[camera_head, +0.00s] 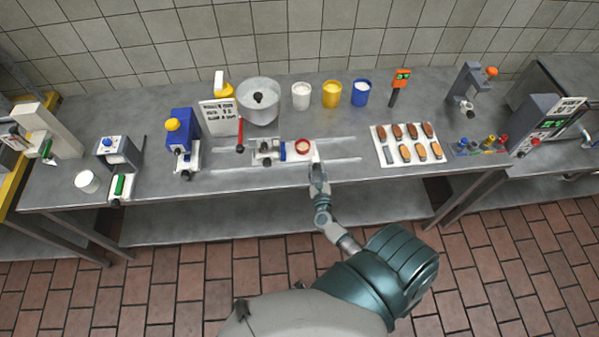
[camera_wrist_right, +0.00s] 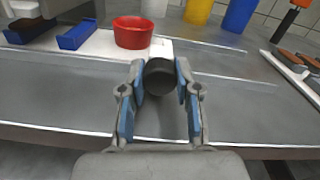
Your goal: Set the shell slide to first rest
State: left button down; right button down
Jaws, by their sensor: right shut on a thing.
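The shell slide is a white plate (camera_head: 312,155) on the table between two metal rails. It also shows in the right wrist view (camera_wrist_right: 100,47). A red round cup (camera_head: 302,147) sits on it, and the cup shows large in the wrist view (camera_wrist_right: 133,32). Blue blocks (camera_wrist_right: 77,35) stand left of the cup. My right gripper (camera_head: 318,178) is at the table's front edge, just in front of the slide. In the wrist view its blue-padded fingers are shut on a dark round knob (camera_wrist_right: 160,76). The knob's link to the slide is hidden. My left gripper is out of view.
A grey device (camera_head: 265,150) stands left of the slide. White, yellow and blue cups (camera_head: 331,93) stand behind. A white tray with brown and pale ovals (camera_head: 408,157) lies right. A steel bowl (camera_head: 258,105) is at the back. Table is clear between slide and tray.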

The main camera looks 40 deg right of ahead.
jog(key=shift+d+r, duration=0.55)
jog(key=shift+d, duration=0.15)
jog(key=c, duration=1.1)
grip_release()
jog(key=o, duration=0.3)
jog(key=shift+f, duration=0.1)
jog(key=shift+w+a+f, duration=0.1)
jog(key=shift+f, duration=0.2)
jog(key=shift+s, duration=0.3)
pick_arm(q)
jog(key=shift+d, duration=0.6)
pick_arm(e)
jog(key=v, duration=1.1)
jog(key=shift+a, duration=0.35)
